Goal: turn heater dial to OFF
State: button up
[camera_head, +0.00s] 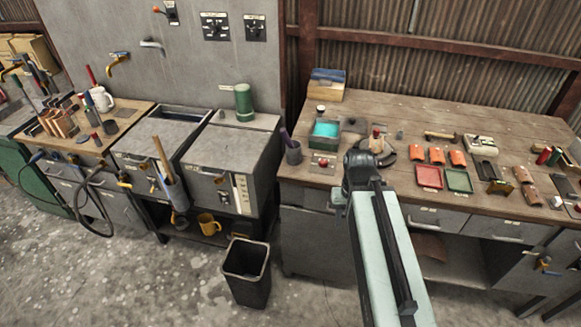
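No dial is clearly readable as the heater dial. A grey heater-like cabinet (203,184) stands left of centre, with a small dark knob (221,179) and a pale strip panel (243,194) on its front. Two dark control plates, a left one (214,26) and a right one (255,27), are on the grey wall; their markings are too small to read. My arm reaches up from the bottom right to the front edge of the right bench. My gripper (341,199) seems to be at its far end, apart from the cabinet and plates; its fingers are not clear.
The wooden bench (400,90) at the right holds coloured trays, blocks and tools. A black bin (247,272) stands on the floor before the cabinet. Open floor lies at the lower left.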

aim_at(323, 162)
jog(key=u, duration=0.1)
jog(key=i, duration=1)
jog(key=u, duration=0.25)
jog(key=k, duration=1.4)
jog(key=z, duration=0.15)
jog(key=i, duration=1.05)
jog(key=z, duration=0.05)
